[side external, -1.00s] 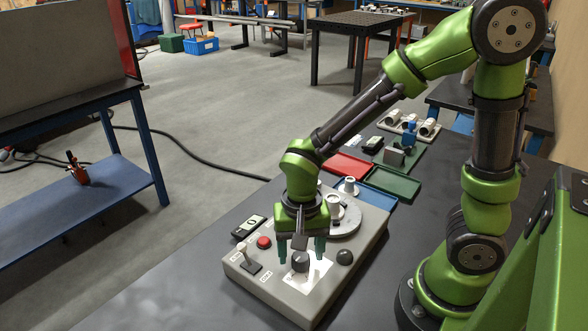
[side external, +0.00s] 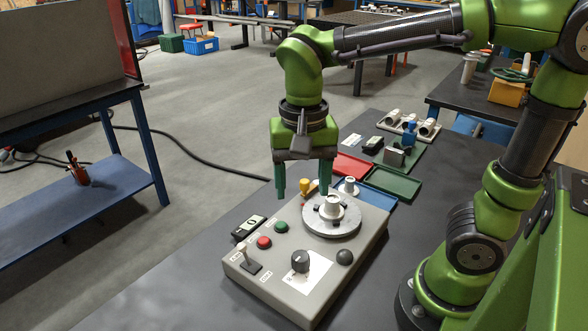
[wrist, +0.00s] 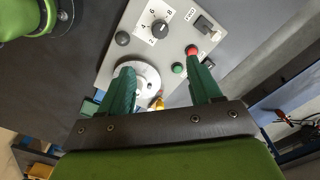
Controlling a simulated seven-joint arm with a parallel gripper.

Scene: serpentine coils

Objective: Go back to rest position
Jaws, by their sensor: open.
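My gripper (side external: 304,187) is open and empty, raised above the far part of the grey control box (side external: 322,290). It points down, its two teal fingers well apart. In the wrist view my gripper (wrist: 168,88) shows its fingers over the box, with the round metal disc (wrist: 140,80) partly hidden behind the left finger. On the box are a black knob (side external: 300,261) on a white dial plate, a red button (side external: 264,242), a green button (side external: 281,227), a lever switch (side external: 250,266) and a black round knob (side external: 344,257). The disc carries a white cylindrical piece (side external: 331,206).
Behind the box lie a red tray (side external: 351,166), a green tray (side external: 392,183) and a blue tray (side external: 378,199). A small black meter (side external: 248,227) is at the box's left edge. A yellow piece (side external: 306,186) is near the box's far edge. The table's near left is bare.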

